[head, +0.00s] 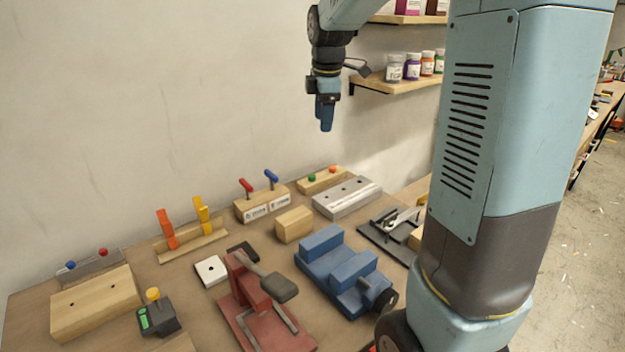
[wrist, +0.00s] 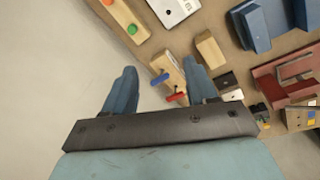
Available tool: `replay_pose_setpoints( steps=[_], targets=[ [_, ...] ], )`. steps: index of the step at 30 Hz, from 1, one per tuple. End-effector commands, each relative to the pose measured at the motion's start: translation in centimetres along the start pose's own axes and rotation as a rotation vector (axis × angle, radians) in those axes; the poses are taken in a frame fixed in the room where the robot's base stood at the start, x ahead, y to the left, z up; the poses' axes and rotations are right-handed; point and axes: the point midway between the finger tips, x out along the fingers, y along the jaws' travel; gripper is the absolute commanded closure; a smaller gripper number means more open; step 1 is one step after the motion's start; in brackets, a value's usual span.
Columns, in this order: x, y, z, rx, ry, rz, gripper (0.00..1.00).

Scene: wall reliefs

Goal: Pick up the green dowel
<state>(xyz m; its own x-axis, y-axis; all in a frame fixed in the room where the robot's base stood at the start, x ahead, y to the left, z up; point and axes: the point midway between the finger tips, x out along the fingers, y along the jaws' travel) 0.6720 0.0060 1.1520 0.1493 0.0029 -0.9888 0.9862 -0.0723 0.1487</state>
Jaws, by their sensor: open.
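The green dowel (head: 311,177) is a small green peg standing in a pale wooden block (head: 323,183) at the back of the bench, beside an orange-red peg. In the wrist view the green dowel (wrist: 132,29) shows end-on at the top, above and left of the gap between my fingers. My gripper (head: 326,120) hangs pointing down, well above the bench and apart from the dowel. In the wrist view my gripper (wrist: 160,67) has its two blue fingers spread, with nothing held between them.
A wooden block with red and blue levers (head: 262,203) stands left of the dowel block. A grey metal block (head: 347,198) sits just in front of it. A blue vise (head: 340,272) and a red clamp (head: 262,310) stand nearer. A shelf with jars (head: 395,84) is on the wall.

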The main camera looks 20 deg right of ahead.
Motion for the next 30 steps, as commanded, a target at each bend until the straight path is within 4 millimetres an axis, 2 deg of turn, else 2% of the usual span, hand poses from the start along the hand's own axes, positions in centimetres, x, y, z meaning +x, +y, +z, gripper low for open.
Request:
replay_pose_setpoints(
  steps=[1,6,13,18,23,30],
  targets=[
    [1.2,1.3,-0.1,-0.062,-0.001,-0.02,0.43],
    [4.8,5.1,-0.5,-0.299,0.005,-0.074,0.43],
    [9.3,8.7,-0.8,-0.552,0.024,-0.128,0.43],
    [10.9,9.8,-0.9,-0.643,0.034,-0.146,0.43],
    [12.3,9.9,-0.9,-0.664,0.037,-0.151,0.43],
    [16.4,9.2,-0.9,-0.663,0.038,-0.152,0.43]
  ],
)
